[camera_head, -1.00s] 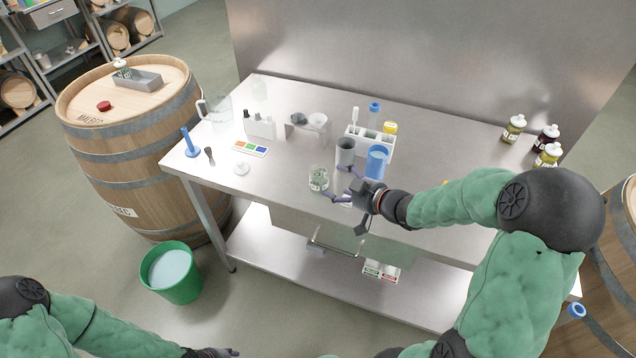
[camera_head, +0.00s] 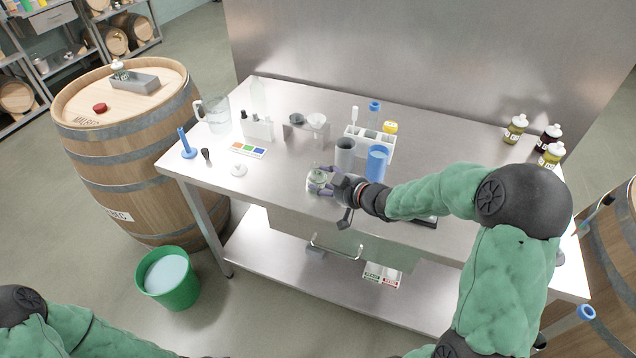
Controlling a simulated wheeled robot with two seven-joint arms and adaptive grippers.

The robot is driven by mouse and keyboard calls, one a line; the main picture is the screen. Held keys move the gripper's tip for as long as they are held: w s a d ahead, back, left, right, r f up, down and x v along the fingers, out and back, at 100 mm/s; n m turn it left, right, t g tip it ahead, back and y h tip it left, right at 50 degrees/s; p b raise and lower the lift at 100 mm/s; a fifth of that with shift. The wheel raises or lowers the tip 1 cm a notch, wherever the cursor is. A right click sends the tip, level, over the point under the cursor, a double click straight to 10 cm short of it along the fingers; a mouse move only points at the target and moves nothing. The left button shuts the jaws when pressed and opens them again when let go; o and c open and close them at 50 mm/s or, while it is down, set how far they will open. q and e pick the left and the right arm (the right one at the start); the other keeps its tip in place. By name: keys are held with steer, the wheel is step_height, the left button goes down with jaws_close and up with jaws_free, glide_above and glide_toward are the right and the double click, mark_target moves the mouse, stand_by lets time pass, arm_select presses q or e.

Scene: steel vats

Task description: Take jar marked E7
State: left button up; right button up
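A small clear glass jar (camera_head: 317,180) with a pale label stands on the steel table near its front edge. The label is too small to read. My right gripper (camera_head: 322,184) is at the jar, with its fingers around the jar's right and near sides. Whether the fingers press on the glass cannot be told. My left arm shows at the lower left, and its gripper (camera_head: 218,356) is barely visible at the bottom edge, below the table.
A grey cup (camera_head: 344,154) and a blue cup (camera_head: 377,162) stand just behind my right gripper. A white rack (camera_head: 371,138) is behind them. A white disc-based item (camera_head: 238,170) lies to the left. A green bucket (camera_head: 168,278) is on the floor. The table's front left is mostly clear.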

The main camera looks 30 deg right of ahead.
jaws_close()
steer(key=shift+r, duration=0.2)
